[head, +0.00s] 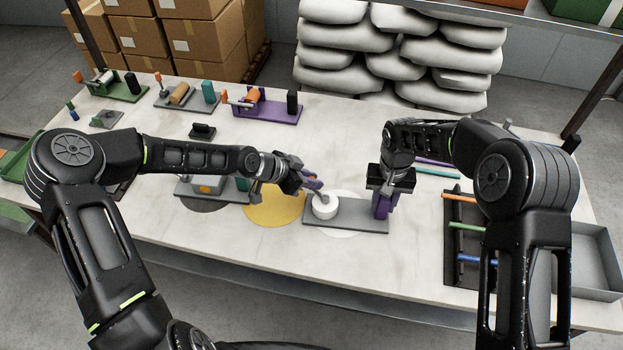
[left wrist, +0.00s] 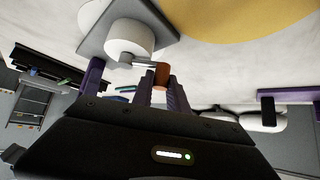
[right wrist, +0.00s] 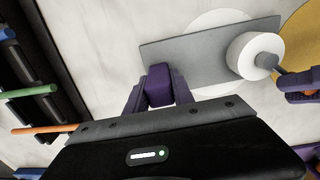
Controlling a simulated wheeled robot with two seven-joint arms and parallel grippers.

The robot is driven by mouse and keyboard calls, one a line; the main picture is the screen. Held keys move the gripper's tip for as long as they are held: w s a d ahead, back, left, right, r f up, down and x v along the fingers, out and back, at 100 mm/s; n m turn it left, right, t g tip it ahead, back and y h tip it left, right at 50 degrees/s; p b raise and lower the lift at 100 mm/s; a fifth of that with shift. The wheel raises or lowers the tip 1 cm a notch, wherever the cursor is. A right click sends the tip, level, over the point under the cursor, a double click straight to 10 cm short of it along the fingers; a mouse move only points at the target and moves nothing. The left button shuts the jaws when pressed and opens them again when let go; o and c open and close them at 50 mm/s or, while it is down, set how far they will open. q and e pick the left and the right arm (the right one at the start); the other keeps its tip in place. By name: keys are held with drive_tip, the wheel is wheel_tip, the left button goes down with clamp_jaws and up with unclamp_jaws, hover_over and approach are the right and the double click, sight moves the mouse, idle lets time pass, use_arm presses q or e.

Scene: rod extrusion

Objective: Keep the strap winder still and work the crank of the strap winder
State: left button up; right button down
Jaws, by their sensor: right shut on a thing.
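The strap winder has a grey base plate (head: 352,222) with a white drum (head: 325,206) at its left end and a purple post (right wrist: 158,85) at its right end. My right gripper (head: 382,207) is shut on the purple post from above. The crank sits on top of the drum, and its arm (left wrist: 142,64) leads to a brown handle (left wrist: 161,75). My left gripper (head: 314,183) is at the handle, with its purple fingers close on both sides of it. Whether they press on it cannot be told. The fingers partly hide the handle in the head view.
A yellow disc (head: 272,208) lies left of the base, and a grey fixture (head: 208,190) stands beyond it. Several small winders, including a purple one (head: 268,107), stand along the back. A dark rack (head: 465,270) with coloured rods and a grey tray (head: 590,270) are right.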

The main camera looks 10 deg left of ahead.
use_arm(q)
drive_tip(key=shift+s+d, duration=0.1)
drive_tip(key=shift+s, duration=0.05)
clamp_jaws()
drive_tip(key=shift+s+f+n+t+y, duration=0.1)
drive_tip(key=shift+s+n+t+y, duration=0.5)
drive_tip(key=shift+n, duration=0.5)
drive_tip(key=shift+s+a+n+t+y, duration=0.15)
drive_tip(key=shift+s+n+t+y, duration=0.2)
drive_tip(key=shift+n+y, duration=0.5)
drive_tip(key=shift+s+a+n+t+y, duration=0.2)
drive_tip(key=shift+s+n+y, duration=0.3)
drive_tip(key=shift+n, duration=0.6)
drive_tip(key=shift+s+a+n+t+y, duration=0.15)
drive_tip(key=shift+s+n+t+y, duration=0.15)
drive_tip(key=shift+n+y, duration=0.55)
use_arm(e)
drive_tip(key=shift+a, duration=0.1)
use_arm(q)
drive_tip(key=o, duration=0.5)
unclamp_jaws()
drive_tip(key=shift+a, duration=0.1)
drive_tip(key=shift+o, duration=0.2)
